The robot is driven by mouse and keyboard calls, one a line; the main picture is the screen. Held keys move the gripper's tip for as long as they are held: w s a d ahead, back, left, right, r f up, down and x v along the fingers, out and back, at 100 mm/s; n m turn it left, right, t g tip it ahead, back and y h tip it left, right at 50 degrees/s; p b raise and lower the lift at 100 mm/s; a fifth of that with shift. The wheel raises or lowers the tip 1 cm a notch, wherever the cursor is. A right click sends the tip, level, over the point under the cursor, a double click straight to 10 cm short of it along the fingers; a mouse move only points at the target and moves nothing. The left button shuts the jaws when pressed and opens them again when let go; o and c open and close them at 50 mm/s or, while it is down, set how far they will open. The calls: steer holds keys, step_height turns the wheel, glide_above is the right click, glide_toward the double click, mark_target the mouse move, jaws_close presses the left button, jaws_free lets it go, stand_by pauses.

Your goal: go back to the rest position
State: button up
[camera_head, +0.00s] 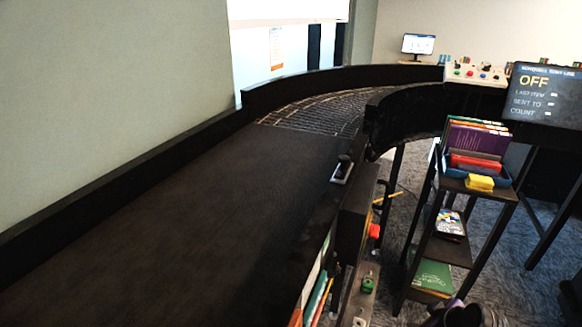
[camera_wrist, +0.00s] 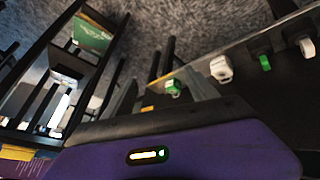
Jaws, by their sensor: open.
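My gripper (camera_wrist: 162,80) shows in the wrist view as two grey fingers held apart, with nothing seen between them. Its purple housing (camera_wrist: 185,150) with a lit slot fills the bottom of that view. In the head view only a dark, purplish part of my arm (camera_head: 455,314) shows at the bottom edge, right of the belt. The fingers cannot be made out there.
An empty dark belt (camera_head: 190,220) leads to a roller curve (camera_head: 325,110). A display (camera_head: 543,96) reads OFF beside a button panel (camera_head: 472,72). Right of the belt stands a black shelf (camera_head: 440,250) with books, a blue bin (camera_head: 500,180) and a yellow block (camera_head: 479,183).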

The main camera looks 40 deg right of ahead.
steer(key=s+a+r+m+t+h, duration=0.15)
steer(key=a+r+t, duration=0.25)
steer(key=a+r, duration=0.55)
steer(key=a+r+m+t+h, duration=0.3)
steer(key=a+r, duration=0.4)
steer(key=a, duration=0.6)
steer(key=s+a+r+n+t+y, duration=0.1)
steer(key=s+a+r+n+y, duration=0.1)
steer(key=s+a+y, duration=0.2)
steer(key=s+a+r+n+y, duration=0.3)
steer(key=s+a, duration=0.4)
steer(key=a, duration=0.4)
steer(key=shift+a+r+t+y, duration=0.2)
steer(key=shift+r+t+y, duration=0.2)
steer(key=shift+y, duration=0.15)
steer(key=shift+s, duration=0.1)
